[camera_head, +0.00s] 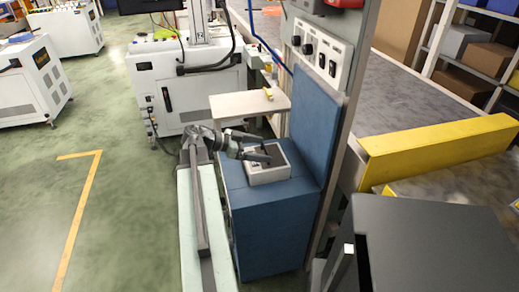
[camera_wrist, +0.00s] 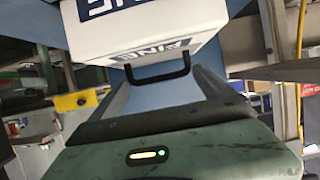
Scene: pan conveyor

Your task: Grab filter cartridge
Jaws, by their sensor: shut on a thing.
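The filter cartridge appears to be the white box (camera_head: 268,177) with a dark top, on the blue cabinet in the head view. In the wrist view the white box (camera_wrist: 140,35) fills the upper middle, with blue lettering and a black handle on its near face. My gripper (camera_head: 258,148) is at the box, its dark fingers over the top from the left. It is shut on the box. The exact contact of the fingertips is hidden in the wrist view.
The blue cabinet (camera_head: 265,240) has a tall blue back panel on its right. A pale shelf (camera_head: 235,108) behind bears a small yellow item (camera_head: 268,94). A grey post with a switch panel (camera_head: 322,52) rises at the right. Green floor (camera_head: 120,180) is clear at the left.

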